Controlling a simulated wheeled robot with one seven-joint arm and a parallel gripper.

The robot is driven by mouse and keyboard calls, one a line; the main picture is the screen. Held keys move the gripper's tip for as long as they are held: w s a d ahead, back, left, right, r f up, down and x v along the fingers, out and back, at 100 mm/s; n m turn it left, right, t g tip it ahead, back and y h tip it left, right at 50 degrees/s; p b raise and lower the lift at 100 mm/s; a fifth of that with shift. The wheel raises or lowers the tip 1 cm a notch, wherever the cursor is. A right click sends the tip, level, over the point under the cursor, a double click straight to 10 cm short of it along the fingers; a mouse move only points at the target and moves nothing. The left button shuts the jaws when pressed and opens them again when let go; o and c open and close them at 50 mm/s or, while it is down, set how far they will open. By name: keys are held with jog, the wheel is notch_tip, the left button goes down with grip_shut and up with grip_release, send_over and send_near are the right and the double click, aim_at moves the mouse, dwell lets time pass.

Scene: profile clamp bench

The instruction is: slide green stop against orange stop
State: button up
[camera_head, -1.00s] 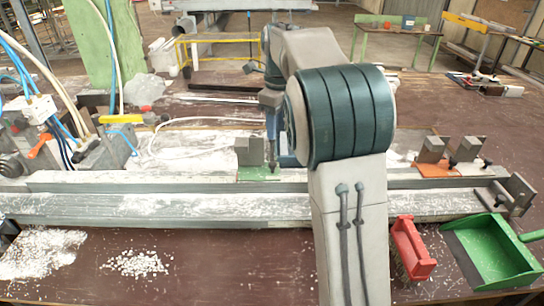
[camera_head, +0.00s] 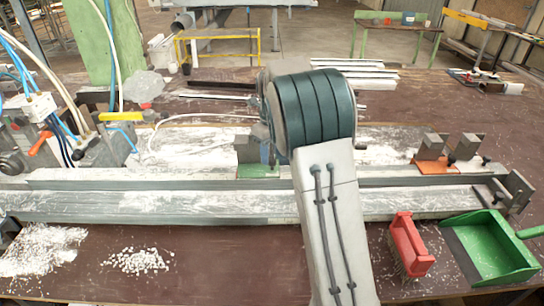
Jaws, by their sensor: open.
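The green stop (camera_head: 258,171) is a grey block on a green base. It sits on the long rail at mid picture, just left of my arm. The orange stop (camera_head: 433,165) is a grey block on an orange base, further right on the same rail. A wide gap lies between the two stops. My gripper (camera_head: 270,152) is mostly hidden behind my own arm, at the right side of the green stop. Its fingertips do not show clearly, and whether it touches the stop cannot be told.
A metal end plate (camera_head: 514,190) with another grey block stands right of the orange stop. A red brush (camera_head: 411,245) and a green dustpan (camera_head: 490,245) lie in front of the rail. Hoses and a clamp machine (camera_head: 95,150) stand at left. White chips lie on the bench.

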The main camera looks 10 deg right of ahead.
jog(key=shift+f, duration=1)
grip_shut()
jog(key=shift+d, duration=0.15)
